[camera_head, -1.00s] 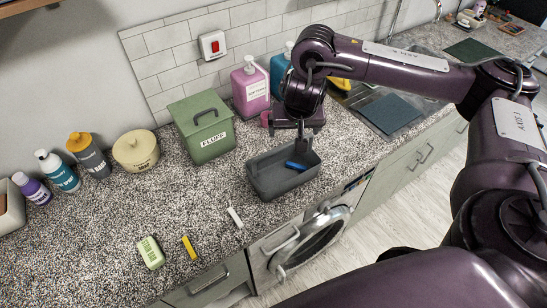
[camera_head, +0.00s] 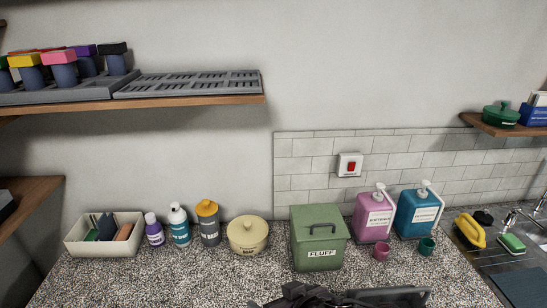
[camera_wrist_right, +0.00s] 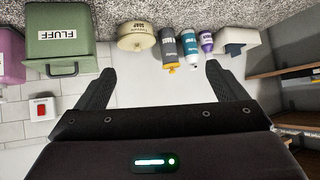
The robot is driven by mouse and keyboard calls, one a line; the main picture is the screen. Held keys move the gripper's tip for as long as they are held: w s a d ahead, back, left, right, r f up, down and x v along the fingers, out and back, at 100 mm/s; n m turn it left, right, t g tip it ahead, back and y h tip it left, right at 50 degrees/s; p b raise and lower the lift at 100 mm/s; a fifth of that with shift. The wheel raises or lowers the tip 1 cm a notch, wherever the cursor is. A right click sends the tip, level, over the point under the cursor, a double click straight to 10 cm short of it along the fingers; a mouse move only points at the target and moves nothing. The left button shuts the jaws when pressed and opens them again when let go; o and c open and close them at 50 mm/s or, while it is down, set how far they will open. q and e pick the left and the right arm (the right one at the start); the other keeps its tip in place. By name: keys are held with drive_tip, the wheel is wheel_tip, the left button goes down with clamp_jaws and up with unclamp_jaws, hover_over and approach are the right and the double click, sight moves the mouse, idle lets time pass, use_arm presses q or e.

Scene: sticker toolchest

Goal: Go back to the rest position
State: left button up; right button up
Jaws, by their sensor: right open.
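My right gripper (camera_head: 298,296) shows only in part at the bottom edge of the head view, low in front of the green FLUFF box (camera_head: 318,240). In the right wrist view my right gripper (camera_wrist_right: 160,72) has its two black fingers wide apart, with nothing between them. That view is upside down and shows the counter items beyond the fingers. My left gripper is in neither view.
Pink (camera_head: 374,215) and blue (camera_head: 418,212) dispensers, a soap pot (camera_head: 248,237), several bottles and an organizer (camera_head: 104,236) line the wall. A wooden shelf (camera_head: 200,102) hangs above.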

drive_tip(key=s+d+f+m+g+h, duration=0.2)
drive_tip(key=s+d+f+g, duration=0.15)
drive_tip(key=s+d, duration=0.45)
drive_tip(key=s+d+f+m+g+h, duration=0.1)
drive_tip(key=s+d+f+g+h, duration=0.3)
drive_tip(key=d, duration=0.6)
drive_tip(key=s+f+y+b, duration=0.15)
drive_tip(key=f+b, duration=0.25)
drive_tip(key=f, duration=1.6)
drive_tip(key=s+f+b, duration=0.2)
drive_tip(key=f+b, duration=0.2)
drive_tip(key=f, duration=1.6)
drive_tip(key=s+d+f+b, duration=0.1)
drive_tip(key=s+f+b, duration=0.2)
drive_tip(key=s+f, duration=0.6)
drive_tip(key=s+d+f+b, duration=0.2)
drive_tip(key=s+f+b, duration=0.1)
drive_tip(key=s+f, duration=0.7)
wheel_tip(320, 180, down, 4)
drive_tip(key=shift+s+d+f+n, duration=0.15)
drive_tip(key=shift+d+f+n, duration=0.05)
drive_tip(key=shift+d+n, duration=0.1)
